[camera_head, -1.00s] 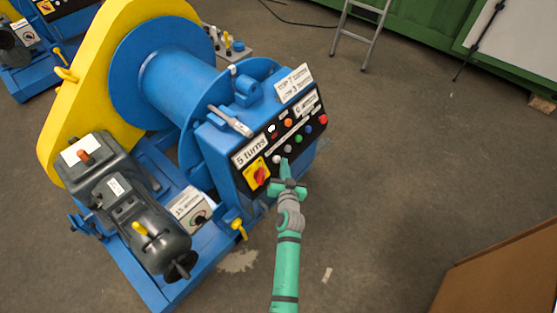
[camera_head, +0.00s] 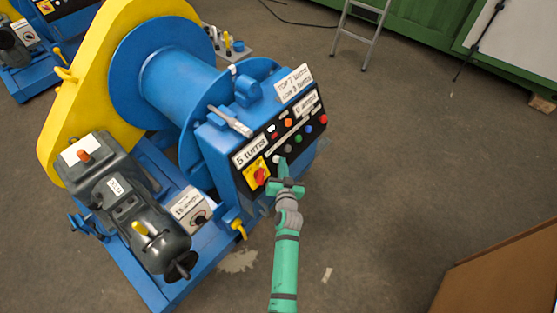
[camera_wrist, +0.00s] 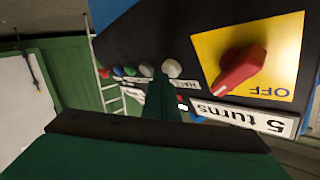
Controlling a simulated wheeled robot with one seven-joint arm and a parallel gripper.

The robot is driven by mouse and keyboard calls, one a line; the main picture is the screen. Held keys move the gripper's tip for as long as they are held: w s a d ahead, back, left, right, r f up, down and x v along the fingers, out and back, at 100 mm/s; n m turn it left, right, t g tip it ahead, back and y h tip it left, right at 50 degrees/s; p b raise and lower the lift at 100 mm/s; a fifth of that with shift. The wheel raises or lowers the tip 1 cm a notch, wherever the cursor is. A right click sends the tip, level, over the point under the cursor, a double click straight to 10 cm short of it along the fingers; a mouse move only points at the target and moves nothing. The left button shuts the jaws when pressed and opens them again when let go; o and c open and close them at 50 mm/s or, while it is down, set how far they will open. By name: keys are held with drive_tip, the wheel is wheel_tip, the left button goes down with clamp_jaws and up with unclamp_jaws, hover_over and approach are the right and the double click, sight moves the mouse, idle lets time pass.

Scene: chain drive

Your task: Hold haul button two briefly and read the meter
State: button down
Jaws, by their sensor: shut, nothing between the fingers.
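The black control panel (camera_head: 290,141) on the blue winch carries a row of round buttons. A white button (camera_head: 276,160) is lowest, then a second pale button (camera_head: 287,148), then green, blue and red. In the wrist view, the row shows a large pale button (camera_wrist: 172,68) and a smaller one (camera_wrist: 146,70) beside it. My green gripper (camera_head: 283,168) is shut and empty, its tip in front of the panel near the two pale buttons. Its finger (camera_wrist: 163,102) points between them in the wrist view. I cannot tell whether it touches either. Which marking means haul two is unreadable.
A red rotary switch (camera_head: 260,176) on a yellow plate sits left of the buttons, beside a "5 turns" label (camera_wrist: 238,117). A dial (camera_head: 198,218) is on the winch base. A yellow handle (camera_head: 239,228) juts out below the panel.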

drive_tip(key=shift+w+a+f, duration=0.2)
drive_tip(key=shift+w+a, duration=0.05)
drive_tip(key=shift+a, duration=0.1)
idle(2.0)
drive_tip(key=shift+s+d, duration=0.1)
idle(1.8)
drive_tip(key=shift+s+d+r, duration=0.4)
drive_tip(key=shift+d+r, duration=0.05)
drive_tip(key=shift+d, duration=0.15)
drive_tip(key=shift+s+d+r, duration=0.35)
drive_tip(key=shift+s+d, duration=0.1)
drive_tip(key=shift+d, duration=0.15)
drive_tip(key=shift+s+d+r, duration=0.4)
drive_tip(key=shift+d, duration=0.25)
drive_tip(key=shift+s+d+r, duration=0.35)
drive_tip(key=shift+s+d, duration=0.1)
drive_tip(key=shift+d, duration=0.15)
